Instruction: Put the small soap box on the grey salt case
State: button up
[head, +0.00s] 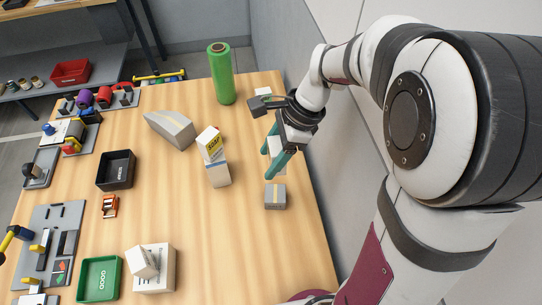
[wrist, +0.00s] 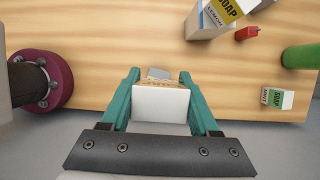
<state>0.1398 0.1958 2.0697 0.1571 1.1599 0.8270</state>
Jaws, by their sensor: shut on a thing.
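My gripper (head: 269,164) is shut on a white box (wrist: 160,104), held between its teal fingers; it also shows in the head view (head: 277,152). Its label cannot be read, so I cannot tell if it is the small soap box. A small grey case with a tan stripe (head: 275,198), likely the salt case, lies on the table just in front of the gripper. In the wrist view part of a grey top (wrist: 158,73) shows just past the held box. A small white box with a green SOAP label (wrist: 277,98) stands near the wall edge.
A yellow-labelled SOAP box (head: 210,144) sits on a white and blue box (head: 218,174). A larger grey box (head: 170,129), green roll (head: 221,73), black bin (head: 116,170) and green GOOD bin (head: 99,280) stand around. The wall is close on the right.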

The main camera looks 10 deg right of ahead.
aim_at(271, 194)
notch_tip(271, 194, down, 13)
dwell(0.3)
jog(key=shift+f, duration=0.1)
